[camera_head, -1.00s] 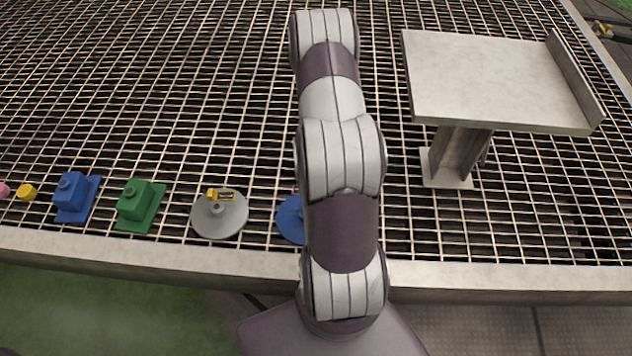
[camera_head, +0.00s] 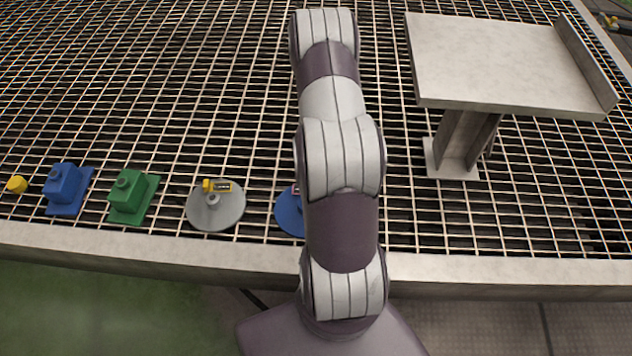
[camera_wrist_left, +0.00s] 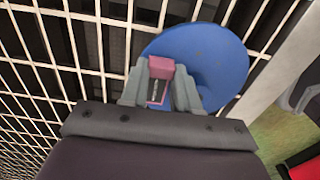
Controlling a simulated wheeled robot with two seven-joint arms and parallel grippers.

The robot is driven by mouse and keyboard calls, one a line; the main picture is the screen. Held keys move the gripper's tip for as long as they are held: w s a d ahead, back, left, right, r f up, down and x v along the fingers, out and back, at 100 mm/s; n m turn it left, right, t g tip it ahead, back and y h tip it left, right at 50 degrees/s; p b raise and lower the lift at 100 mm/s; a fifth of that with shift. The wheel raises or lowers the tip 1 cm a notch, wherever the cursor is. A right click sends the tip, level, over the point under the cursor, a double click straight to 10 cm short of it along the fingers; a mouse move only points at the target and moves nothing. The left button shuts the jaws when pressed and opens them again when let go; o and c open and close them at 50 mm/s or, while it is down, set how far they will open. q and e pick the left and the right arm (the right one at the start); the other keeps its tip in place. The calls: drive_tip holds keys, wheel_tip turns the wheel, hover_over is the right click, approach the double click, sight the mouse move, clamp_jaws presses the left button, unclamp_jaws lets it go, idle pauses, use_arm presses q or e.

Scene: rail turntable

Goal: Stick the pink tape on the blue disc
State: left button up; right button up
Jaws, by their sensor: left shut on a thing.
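The blue disc (camera_head: 287,214) lies on the grating near the front edge, partly hidden behind one of my arms in the head view. In the left wrist view the blue disc (camera_wrist_left: 215,58) fills the upper right, with its middle partly covered by the gripper. My left gripper (camera_wrist_left: 160,88) is shut on the pink tape (camera_wrist_left: 161,67), which appears over the left part of the disc. I cannot tell whether the tape touches the disc. In the head view only a small pinkish edge shows beside the arm. My right gripper is not in view.
A grey disc (camera_head: 228,210) with a yellow tape piece (camera_head: 222,186) stands left of the blue disc. Farther left are a green block (camera_head: 130,196), a blue block (camera_head: 65,188) and a yellow piece (camera_head: 16,184). A raised grey platform (camera_head: 500,62) stands at the right.

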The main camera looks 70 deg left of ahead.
use_arm(q)
drive_tip(key=shift+f, duration=0.5)
idle(1.0)
drive_tip(key=o, duration=1.1)
wheel_tip(320, 180, up, 13)
drive_tip(key=p, duration=0.6)
drive_tip(key=shift+f, duration=0.2)
